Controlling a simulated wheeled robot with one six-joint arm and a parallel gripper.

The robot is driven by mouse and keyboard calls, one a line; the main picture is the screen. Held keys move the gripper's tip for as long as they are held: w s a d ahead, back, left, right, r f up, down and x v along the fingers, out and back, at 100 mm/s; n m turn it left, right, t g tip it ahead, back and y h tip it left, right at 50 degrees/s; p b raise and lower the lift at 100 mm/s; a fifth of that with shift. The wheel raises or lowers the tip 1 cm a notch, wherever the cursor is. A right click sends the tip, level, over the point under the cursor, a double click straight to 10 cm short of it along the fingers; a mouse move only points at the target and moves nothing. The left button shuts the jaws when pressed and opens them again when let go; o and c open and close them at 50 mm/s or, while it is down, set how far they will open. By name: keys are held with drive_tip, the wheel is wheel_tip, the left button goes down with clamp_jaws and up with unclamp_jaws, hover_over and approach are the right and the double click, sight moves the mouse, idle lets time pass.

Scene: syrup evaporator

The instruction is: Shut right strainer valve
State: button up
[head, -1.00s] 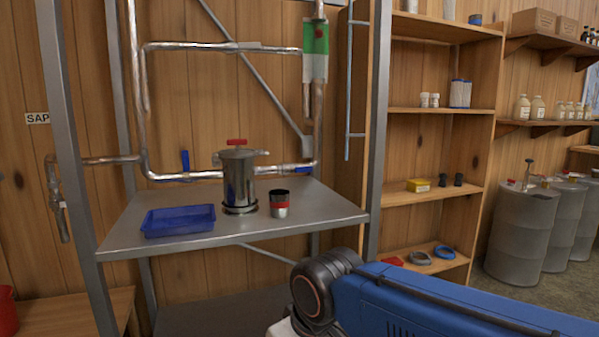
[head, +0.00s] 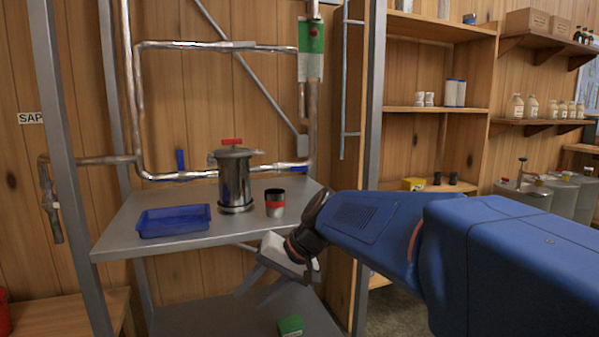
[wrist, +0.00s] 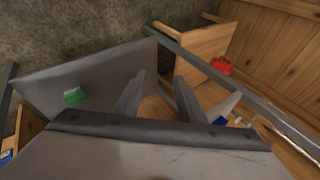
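The right strainer valve's blue handle (head: 299,169) shows on the pipe just right of the steel strainer (head: 235,182). It appears to lie roughly along the pipe, partly behind the strainer area. The left valve's blue handle (head: 181,160) stands upright on the pipe left of the strainer. My gripper (head: 256,287) is in front of and below the tabletop's front edge, well short of the right handle. In the wrist view its two fingers (wrist: 158,98) are spread with nothing between them. The right handle cannot be made out in the wrist view.
A blue tray (head: 174,233) and a cup with a red band (head: 275,209) stand on the metal table (head: 130,246). A green box (head: 290,325) lies on the lower shelf. Steel posts (head: 369,150) frame the table. A wooden shelf unit (head: 438,107) stands right.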

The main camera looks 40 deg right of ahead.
drive_tip(key=w+d+r+m+t+y, duration=0.1)
drive_tip(key=w+d+r+m+t, duration=0.25)
drive_tip(key=w+d, duration=0.25)
drive_tip(key=m+t+h, duration=0.5)
drive_tip(key=m+t, duration=0.2)
drive_tip(key=t, duration=0.2)
approach(301, 169)
drive_tip(key=shift+g+y, duration=0.25)
drive_tip(key=shift+y, duration=0.05)
drive_tip(key=w, duration=0.7)
drive_tip(key=shift+w+a+r, duration=0.15)
drive_tip(key=shift+w+r, duration=0.15)
drive_tip(key=shift+w, duration=0.05)
clamp_jaws()
